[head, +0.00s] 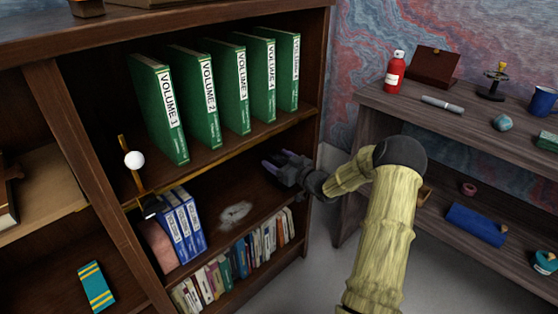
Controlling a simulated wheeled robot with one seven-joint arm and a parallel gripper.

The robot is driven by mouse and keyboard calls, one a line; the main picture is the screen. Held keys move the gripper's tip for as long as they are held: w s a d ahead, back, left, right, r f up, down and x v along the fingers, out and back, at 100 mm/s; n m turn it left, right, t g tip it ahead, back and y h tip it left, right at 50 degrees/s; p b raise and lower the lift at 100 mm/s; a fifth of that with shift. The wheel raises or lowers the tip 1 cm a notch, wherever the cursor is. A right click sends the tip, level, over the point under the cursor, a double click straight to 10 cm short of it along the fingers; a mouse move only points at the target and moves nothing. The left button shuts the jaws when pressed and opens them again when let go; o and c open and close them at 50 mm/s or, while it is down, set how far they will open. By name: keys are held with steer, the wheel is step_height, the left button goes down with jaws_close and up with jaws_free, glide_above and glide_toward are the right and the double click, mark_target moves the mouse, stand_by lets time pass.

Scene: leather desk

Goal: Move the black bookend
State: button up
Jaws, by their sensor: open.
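A small black piece (150,206) shows at the left end of the middle shelf, by the blue binders (181,226); it may be the black bookend, but it is too small to be sure. My gripper (277,163) reaches into the bookcase at the right side of the middle compartment, below the green volumes. It is open, with nothing seen between its dark, purple-tipped fingers. It is well to the right of the black piece and apart from it.
Green volumes (236,88) stand on the upper shelf. The middle shelf has bare room around a pale patch (236,212). Small books (240,258) fill the bottom. A side shelf (440,121) holds several objects.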

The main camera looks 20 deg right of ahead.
steer(key=p+v, duration=0.5)
steer(key=v, duration=1.2)
steer(key=shift+s+p, duration=0.15)
steer(key=shift+p, duration=0.2)
